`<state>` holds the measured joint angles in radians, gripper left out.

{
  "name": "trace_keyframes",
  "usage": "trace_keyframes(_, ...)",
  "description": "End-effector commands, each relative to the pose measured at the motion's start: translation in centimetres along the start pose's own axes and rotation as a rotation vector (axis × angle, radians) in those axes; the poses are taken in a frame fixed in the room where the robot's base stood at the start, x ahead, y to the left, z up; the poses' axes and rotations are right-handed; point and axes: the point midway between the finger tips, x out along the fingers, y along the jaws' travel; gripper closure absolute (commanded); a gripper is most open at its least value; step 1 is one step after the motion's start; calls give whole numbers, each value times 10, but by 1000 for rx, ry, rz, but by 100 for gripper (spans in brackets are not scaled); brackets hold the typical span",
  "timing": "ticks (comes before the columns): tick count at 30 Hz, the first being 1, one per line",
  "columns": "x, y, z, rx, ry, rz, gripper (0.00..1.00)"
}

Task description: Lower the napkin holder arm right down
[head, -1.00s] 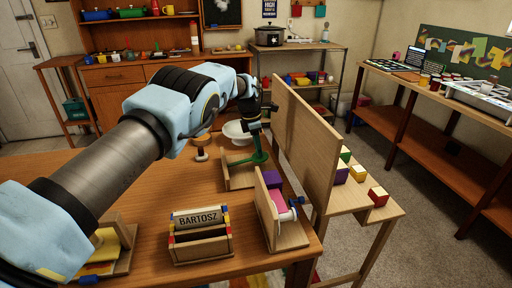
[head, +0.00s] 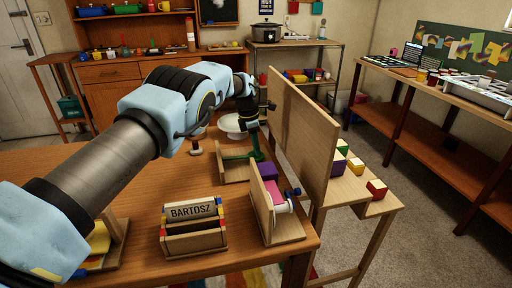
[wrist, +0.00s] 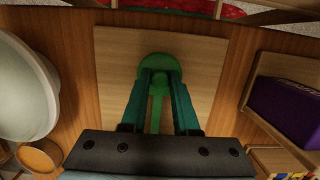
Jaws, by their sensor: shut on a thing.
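The napkin holder (head: 233,174) is a light wooden base with an upright wooden side at its left, standing on the brown table. Its green arm (head: 236,156) lies low over the base in the head view. In the wrist view the arm (wrist: 156,110) is a green bar with a round disc end, seen from above against the pale wooden base (wrist: 205,65). My gripper (wrist: 158,80) has its teal fingers on both sides of the green arm by the disc, shut on it. The gap beneath the arm is hard to judge.
A tall wooden panel (head: 303,125) stands close right of my gripper. A white bowl (head: 232,126) is behind. A wooden holder with a purple block (head: 268,170) and a BARTOSZ box (head: 193,240) stand in front. The table's left middle is clear.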

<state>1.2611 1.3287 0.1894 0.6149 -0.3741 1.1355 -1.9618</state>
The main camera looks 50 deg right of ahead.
Motion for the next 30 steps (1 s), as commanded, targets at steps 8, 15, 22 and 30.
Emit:
trace_keyframes(8, -1, 0, 4, 2, -7, 2, 43)
trace_keyframes(15, -1, 0, 3, 2, -5, 1, 41)
trace_keyframes(22, -19, 1, 3, 2, -6, 4, 41)
trace_keyframes(30, -72, 0, 2, 2, -7, 5, 41)
